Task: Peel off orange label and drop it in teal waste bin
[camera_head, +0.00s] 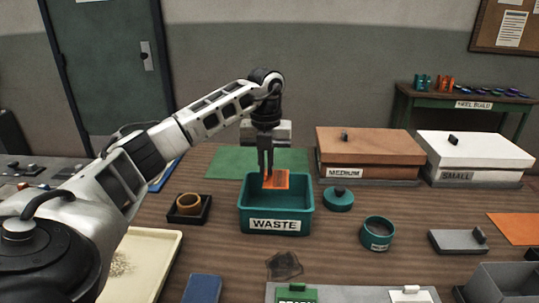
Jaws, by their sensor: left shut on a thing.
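The teal waste bin (277,223) stands in the middle of the table, with a white WASTE sign on its front. My left gripper (268,174) points down over the bin and is shut on the orange label (276,180). The label is a small flat orange piece at the height of the bin's back rim. I cannot tell how far it hangs inside the bin. My right gripper is not in view.
A brown MEDIUM box (368,150) and a white SMALL box (470,156) stand behind right. A teal lid (338,200) and a teal round container (377,233) stand right of the bin. A cream tray (167,262) lies front left. A green mat (225,161) lies behind.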

